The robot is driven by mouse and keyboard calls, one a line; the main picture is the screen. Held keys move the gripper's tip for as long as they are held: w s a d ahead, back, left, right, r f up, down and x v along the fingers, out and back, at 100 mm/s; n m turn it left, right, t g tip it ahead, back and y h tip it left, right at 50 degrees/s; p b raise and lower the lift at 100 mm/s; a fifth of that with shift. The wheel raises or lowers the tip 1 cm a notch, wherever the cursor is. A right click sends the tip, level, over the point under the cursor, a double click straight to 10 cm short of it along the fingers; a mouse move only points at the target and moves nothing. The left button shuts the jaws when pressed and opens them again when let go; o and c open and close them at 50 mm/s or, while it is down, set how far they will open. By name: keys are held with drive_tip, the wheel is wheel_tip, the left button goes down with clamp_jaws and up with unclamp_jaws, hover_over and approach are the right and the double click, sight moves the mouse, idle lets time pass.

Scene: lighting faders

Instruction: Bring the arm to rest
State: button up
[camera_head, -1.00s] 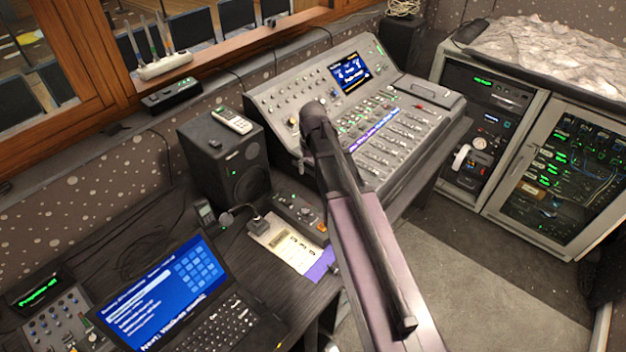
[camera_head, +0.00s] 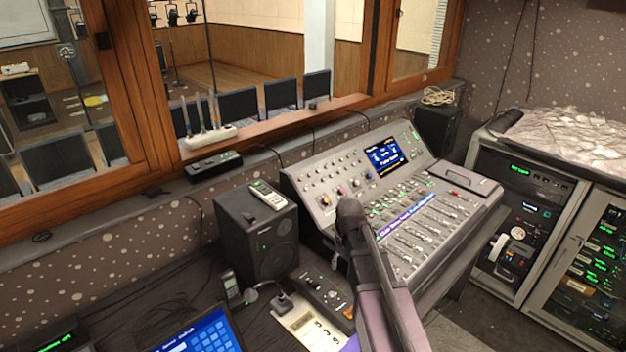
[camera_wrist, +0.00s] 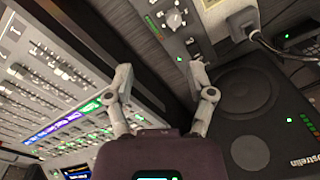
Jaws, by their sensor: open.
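My gripper (camera_wrist: 160,77) shows in the wrist view with its two grey fingers spread apart and nothing between them. It hangs over the gap between the lighting console (camera_wrist: 52,95) on the left and the black speaker (camera_wrist: 243,105) on the right. In the head view, my arm reaches up from the bottom edge and ends in front of the lighting console (camera_head: 440,225). The arm hides part of the console's left side, and the gripper's fingers are hidden there.
The black speaker (camera_head: 262,240) with a remote (camera_head: 268,195) on it stands left of the console. A small control box (camera_head: 325,292) and a laptop (camera_head: 205,335) lie on the desk. An equipment rack (camera_head: 515,215) stands at the right. A wooden window ledge (camera_head: 290,128) runs behind.

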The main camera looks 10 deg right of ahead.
drive_tip(key=s+m, duration=0.1)
drive_tip(key=s, duration=1)
drive_tip(key=shift+s, duration=0.2)
drive_tip(key=shift+w, duration=0.1)
idle(2.4)
